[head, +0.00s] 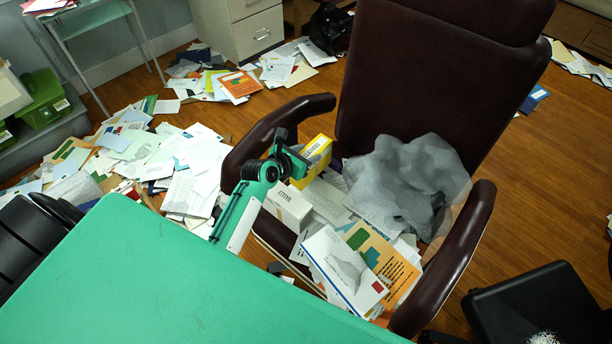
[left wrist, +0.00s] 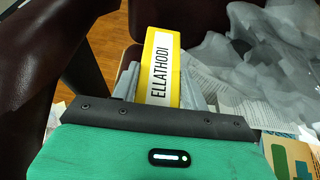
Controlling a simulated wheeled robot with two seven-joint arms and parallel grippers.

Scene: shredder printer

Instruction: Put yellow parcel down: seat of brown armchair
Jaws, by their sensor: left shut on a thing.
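The yellow parcel (head: 317,153), a small box with a white label, is in my left gripper (head: 296,162). In the left wrist view, the parcel (left wrist: 160,66) stands up between the two grey fingers, its label reading "ELLATHODI". The brown armchair (head: 430,75) is in front of me, and the gripper is above the left part of its seat, just inside the left armrest. I cannot tell whether the parcel touches the things below. Papers and boxes hide most of the seat. My right gripper is not in view.
The seat carries a white box (head: 288,206), an orange-and-green envelope (head: 382,262), a white envelope (head: 342,270) and a crumpled grey translucent sheet (head: 405,180). The left armrest (head: 270,130) is close to my gripper. Papers (head: 185,160) litter the floor at left.

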